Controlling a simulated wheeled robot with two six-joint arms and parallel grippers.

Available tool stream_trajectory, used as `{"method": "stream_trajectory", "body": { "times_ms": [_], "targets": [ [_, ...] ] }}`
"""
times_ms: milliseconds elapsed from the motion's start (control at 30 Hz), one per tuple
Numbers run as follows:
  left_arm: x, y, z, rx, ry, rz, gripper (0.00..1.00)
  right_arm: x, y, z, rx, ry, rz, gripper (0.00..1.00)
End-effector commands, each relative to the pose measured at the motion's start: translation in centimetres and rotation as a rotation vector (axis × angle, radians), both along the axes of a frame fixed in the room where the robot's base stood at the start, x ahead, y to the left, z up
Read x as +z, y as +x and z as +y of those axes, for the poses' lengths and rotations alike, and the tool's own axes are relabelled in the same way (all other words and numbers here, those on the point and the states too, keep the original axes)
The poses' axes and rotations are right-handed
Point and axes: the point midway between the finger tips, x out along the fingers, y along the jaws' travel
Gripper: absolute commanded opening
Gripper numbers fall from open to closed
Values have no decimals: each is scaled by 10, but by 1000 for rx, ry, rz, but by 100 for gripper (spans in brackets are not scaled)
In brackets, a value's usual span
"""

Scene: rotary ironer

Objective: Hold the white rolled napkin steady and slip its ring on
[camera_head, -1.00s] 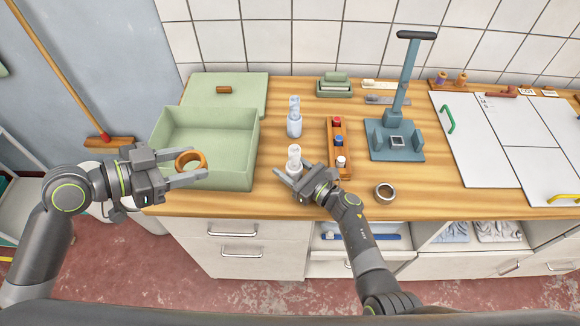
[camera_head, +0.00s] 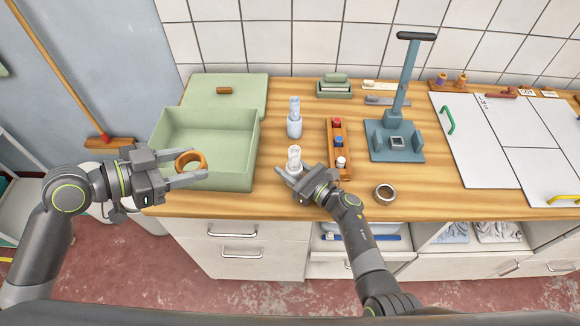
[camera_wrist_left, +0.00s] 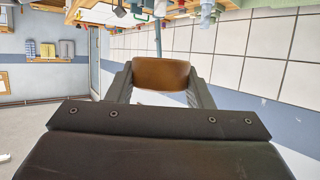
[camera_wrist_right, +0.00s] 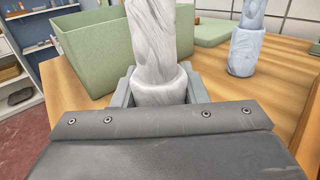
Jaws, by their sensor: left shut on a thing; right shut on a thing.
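The white rolled napkin (camera_head: 294,158) stands upright on the wooden counter, right of the green bin. My right gripper (camera_head: 285,180) is shut on its lower part; the right wrist view shows the white roll (camera_wrist_right: 153,50) between the fingers. My left gripper (camera_head: 204,170) is shut on a brown-orange ring (camera_head: 189,160), held in front of the green bin, left of the napkin and apart from it. The left wrist view shows the ring (camera_wrist_left: 161,74) between both fingertips. A bluish rolled napkin (camera_head: 294,118) stands behind the white one.
The open green bin (camera_head: 225,180) stands left of the napkins. A wooden rack (camera_head: 345,174) with coloured spools is just right. A metallic ring (camera_head: 385,192) lies near the front edge. A blue press stand (camera_head: 392,150) stands further right.

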Motion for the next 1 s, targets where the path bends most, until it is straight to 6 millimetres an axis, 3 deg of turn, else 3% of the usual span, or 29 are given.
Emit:
{"method": "stream_trajectory", "body": {
  "times_ms": [700,867,1000],
  "targets": [
    [0,2,0,2,-1,0,25,0,0,0,0,0,0,29],
    [-5,17,-5,25,-6,-1,25,0,0,0,0,0,0,29],
    [-15,43,-16,59,-11,0,25,0,0,0,0,0,0,29]
  ]
}}
